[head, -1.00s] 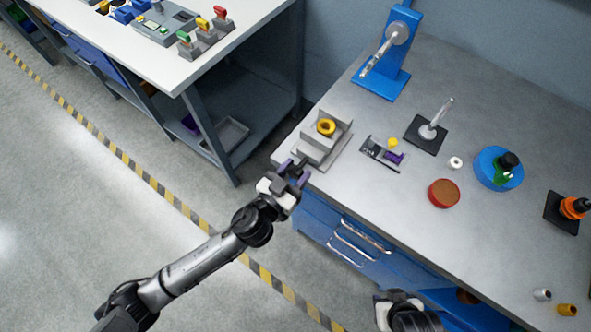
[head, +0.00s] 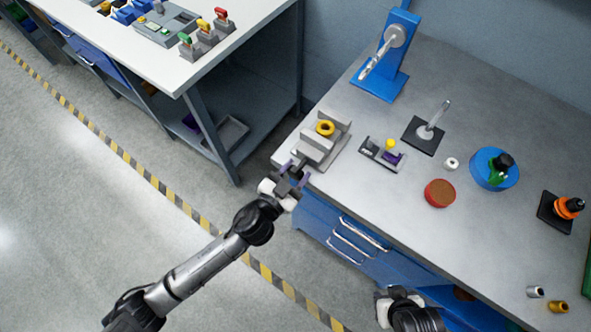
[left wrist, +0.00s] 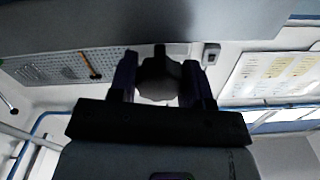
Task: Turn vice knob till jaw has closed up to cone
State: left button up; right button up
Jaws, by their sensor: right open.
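The grey vice (head: 318,150) stands at the near left corner of the workbench. A yellow round piece with a dark hole (head: 325,128), which looks like the cone, sits between its blocks; I cannot tell whether a jaw touches it. My left gripper (head: 293,174) is at the vice's front end, beyond the bench edge. In the left wrist view, the dark lobed knob (left wrist: 160,80) lies between its purple fingers, with no clear gap on either side. My right gripper (head: 392,304) is low in the head view, away from the vice; its fingertips are hard to make out.
Right of the vice are a small grey holder (head: 382,153) with yellow and purple pieces, a rod on a black base (head: 422,136), a red disc (head: 440,193) and a blue round base (head: 494,168). A blue stand (head: 381,83) is behind.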

pick_arm(q)
jog(key=o, duration=0.5)
jog(key=shift+c, duration=0.2)
jog(key=shift+s, duration=0.1)
jog(key=v, duration=1.3)
jog(key=shift+s+a, duration=0.25)
